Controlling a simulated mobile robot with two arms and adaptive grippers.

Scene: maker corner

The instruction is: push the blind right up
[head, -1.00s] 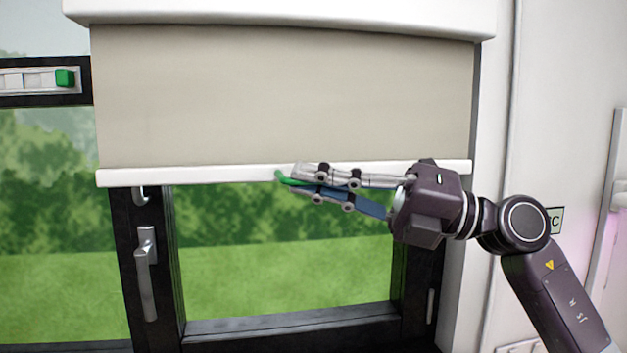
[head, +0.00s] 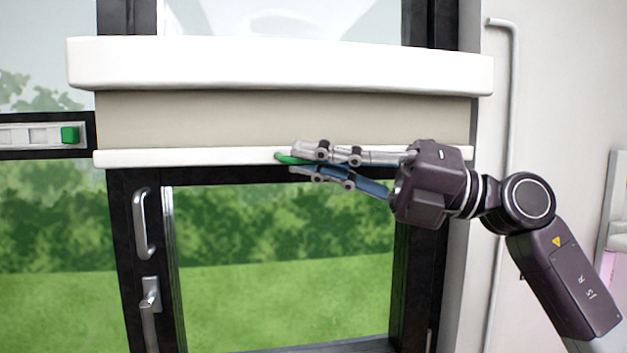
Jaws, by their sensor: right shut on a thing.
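The roller blind's beige fabric (head: 300,120) shows as a short strip under its white head box (head: 280,68) in the head view. A white bottom bar (head: 190,157) runs along its lower edge, roughly level. A green tab (head: 286,158) sits at the middle of the bar. My right gripper (head: 296,160) comes in from the right, its fingers lying along the bar and shut on the green tab. The fingers hide part of the bar's right half. My left gripper is not in view.
The dark-framed window (head: 143,255) is uncovered below the bar. Silver handles (head: 145,222) stand out on its left upright. A green-ended slide vent (head: 40,135) is at the left. A pale pipe (head: 508,120) runs down the right wall near my arm.

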